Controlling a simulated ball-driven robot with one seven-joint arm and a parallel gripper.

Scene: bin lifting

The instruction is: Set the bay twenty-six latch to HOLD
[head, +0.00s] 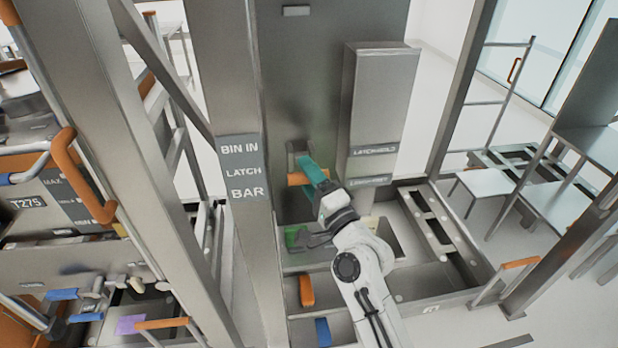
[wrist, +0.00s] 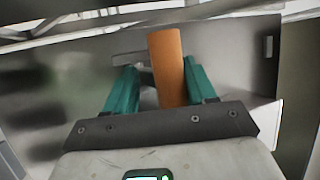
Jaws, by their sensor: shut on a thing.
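An orange latch handle (head: 295,179) sits at a small grey bracket (head: 298,148) on the grey back panel. My gripper (head: 311,172), with teal fingers, reaches it from the lower right and is shut on it. In the wrist view the orange handle (wrist: 168,68) stands nearly upright between the teal fingers of my gripper (wrist: 160,84), closer to the right one. A sign on the upright post (head: 243,168) reads BIN IN LATCH BAR. A label on the grey box (head: 375,152) seems to read LATCH HOLD; a smaller label below is blurred. No bay number twenty-six is legible.
The grey box (head: 378,100) stands close right of my gripper. Below lies a tray frame (head: 440,240) with a green object (head: 294,238), an orange piece (head: 306,291) and a blue piece (head: 322,331). Left, a bin has an orange handle (head: 82,175).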

